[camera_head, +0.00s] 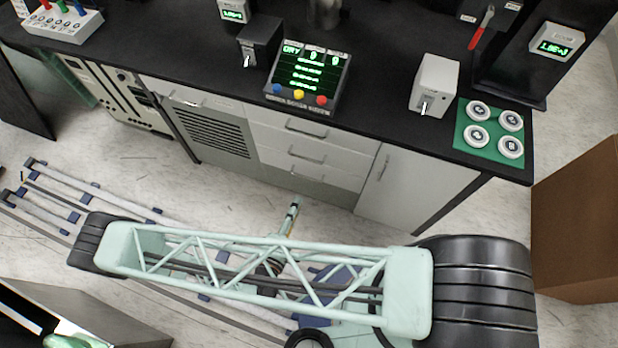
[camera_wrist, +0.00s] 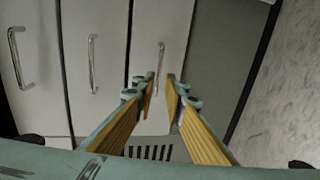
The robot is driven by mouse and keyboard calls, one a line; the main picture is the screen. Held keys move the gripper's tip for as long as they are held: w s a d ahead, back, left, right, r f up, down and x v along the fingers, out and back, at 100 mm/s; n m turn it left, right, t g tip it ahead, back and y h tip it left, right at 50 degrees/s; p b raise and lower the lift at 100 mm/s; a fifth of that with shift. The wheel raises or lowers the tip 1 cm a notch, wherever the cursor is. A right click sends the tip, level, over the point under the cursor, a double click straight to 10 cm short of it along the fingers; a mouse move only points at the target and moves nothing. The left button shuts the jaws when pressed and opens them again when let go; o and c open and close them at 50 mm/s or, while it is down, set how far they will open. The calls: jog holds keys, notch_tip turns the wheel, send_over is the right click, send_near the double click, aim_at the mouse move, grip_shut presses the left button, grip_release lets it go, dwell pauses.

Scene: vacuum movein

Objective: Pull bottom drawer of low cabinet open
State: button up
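The low cabinet has a stack of three light grey drawers under the black bench, all flush. The bottom drawer (camera_head: 292,170) is shut, with a thin metal bar handle (camera_head: 308,178). In the wrist view, which is turned sideways, the bottom drawer (camera_wrist: 168,25) is the rightmost of three panels, and its handle (camera_wrist: 161,57) stands just beyond the fingertips. My gripper (camera_wrist: 161,80) is open, with a narrow gap between its yellow-padded fingers, roughly in line with the handle. No contact shows. In the head view my gripper (camera_head: 295,203) is small, in front of the cabinet and partly hidden by my arm.
A vented panel (camera_head: 212,137) is left of the drawers and a door (camera_head: 405,187) is right of them. The bench top (camera_head: 375,55) carries a display box (camera_head: 308,78) and a green mat (camera_head: 470,142). A brown box (camera_head: 580,220) stands at the right.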

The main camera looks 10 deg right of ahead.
aim_at(308, 178)
jog(key=shift+w+d, duration=0.1)
jog(key=shift+w, duration=0.05)
dwell(0.3)
jog(key=shift+b+x, duration=1.5)
jog(key=shift+x, duration=5.2)
grip_shut()
